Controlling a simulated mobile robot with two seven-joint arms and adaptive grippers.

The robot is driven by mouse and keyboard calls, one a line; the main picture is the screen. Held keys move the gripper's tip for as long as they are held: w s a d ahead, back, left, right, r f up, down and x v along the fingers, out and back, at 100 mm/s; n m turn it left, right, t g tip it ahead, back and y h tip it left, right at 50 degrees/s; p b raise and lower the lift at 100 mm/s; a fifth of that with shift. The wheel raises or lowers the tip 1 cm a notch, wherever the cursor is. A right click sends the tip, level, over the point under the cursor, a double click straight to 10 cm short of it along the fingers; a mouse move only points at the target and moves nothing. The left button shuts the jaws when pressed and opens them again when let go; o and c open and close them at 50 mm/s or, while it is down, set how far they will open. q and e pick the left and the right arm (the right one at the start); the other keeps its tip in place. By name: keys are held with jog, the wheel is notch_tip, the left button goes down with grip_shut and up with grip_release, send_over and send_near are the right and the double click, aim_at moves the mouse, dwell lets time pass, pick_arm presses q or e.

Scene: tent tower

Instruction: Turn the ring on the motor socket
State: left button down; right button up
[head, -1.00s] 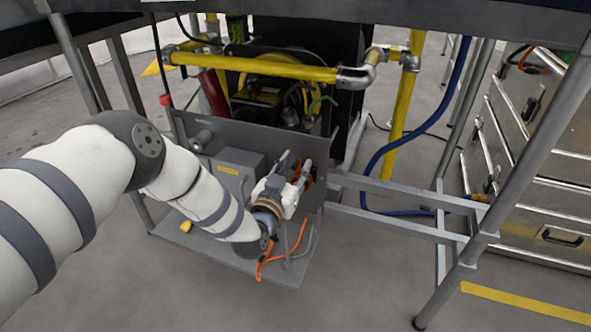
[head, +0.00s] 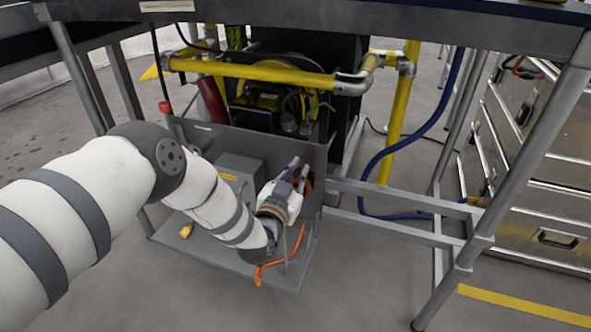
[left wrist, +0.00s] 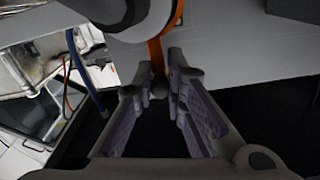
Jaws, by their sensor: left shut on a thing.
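My left gripper (head: 298,172) reaches over the grey metal tray, its fingers pointing toward the tray's back panel (head: 296,150). In the left wrist view its fingers (left wrist: 159,84) are nearly together around a small dark rounded piece (left wrist: 158,89). I cannot tell whether this piece is the ring. A large pale round part with a dark rim (left wrist: 122,18) fills the top of that view. An orange cable (left wrist: 157,52) runs down behind the fingertips. A grey box with a yellow label (head: 240,170) stands in the tray, partly behind my arm. The motor socket is not clearly seen. My right gripper is out of view.
Yellow pipes (head: 260,70) run above the tray, with a dark machine behind. An orange cable (head: 262,268) hangs by the tray's front edge. A table frame leg (head: 500,180) and metal drawers (head: 545,190) stand at right. A blue hose (head: 375,160) curves down to the floor.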

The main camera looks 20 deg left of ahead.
pick_arm(q)
jog(key=c, duration=1.6)
grip_release()
jog(key=shift+f, duration=0.1)
jog(key=shift+c, duration=0.2)
jog(key=s, duration=1.2)
jog(key=shift+a, duration=0.2)
